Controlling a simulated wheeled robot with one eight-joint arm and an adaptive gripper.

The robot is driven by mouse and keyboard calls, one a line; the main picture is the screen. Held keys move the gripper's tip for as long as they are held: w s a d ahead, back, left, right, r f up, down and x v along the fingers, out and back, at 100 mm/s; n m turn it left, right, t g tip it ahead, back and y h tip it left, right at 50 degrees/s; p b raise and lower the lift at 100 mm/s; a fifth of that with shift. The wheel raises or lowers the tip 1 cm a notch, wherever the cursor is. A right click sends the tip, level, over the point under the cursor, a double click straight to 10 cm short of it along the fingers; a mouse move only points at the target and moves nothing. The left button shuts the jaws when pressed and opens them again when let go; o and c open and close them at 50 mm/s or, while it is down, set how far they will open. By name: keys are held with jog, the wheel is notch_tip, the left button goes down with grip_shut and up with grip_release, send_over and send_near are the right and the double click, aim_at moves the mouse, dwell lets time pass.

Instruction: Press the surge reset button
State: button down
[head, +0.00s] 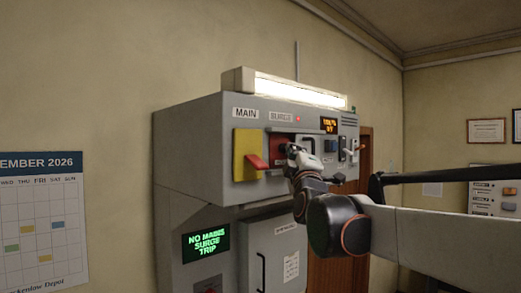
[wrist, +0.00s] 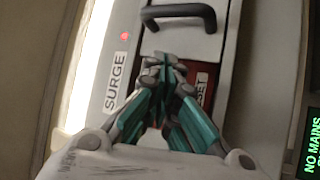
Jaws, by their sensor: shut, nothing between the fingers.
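The surge panel on the grey cabinet (head: 200,130) carries a "SURGE" label (wrist: 116,80) and a lit red lamp (wrist: 124,36). A dark red reset area (wrist: 207,80), with lettering ending in "SET", shows beside my fingers in the wrist view. My fingers hide much of it, and I cannot make out the button itself. My gripper (wrist: 164,62) is shut and empty, its tips in front of this area. I cannot tell whether they touch it. In the head view my gripper (head: 289,149) is at the panel, right of the red lever (head: 257,162).
A black handle (wrist: 178,14) sticks out just beyond my fingertips. The yellow main switch plate (head: 245,142) is left of the panel, and more switches (head: 345,149) are to the right. A green-lettered screen (head: 206,243) and a cabinet door (head: 284,262) are below.

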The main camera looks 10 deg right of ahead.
jog(key=shift+w+a, duration=0.25)
jog(key=shift+w, duration=0.1)
dwell(0.7)
jog(key=shift+s+d, duration=0.1)
dwell(0.4)
jog(key=shift+s+d, duration=0.35)
jog(key=shift+s, duration=0.2)
jog(key=s+d, duration=0.1)
jog(key=s, duration=0.1)
jog(key=s+d, duration=0.2)
dwell(0.4)
jog(key=shift+p, duration=0.3)
dwell(0.4)
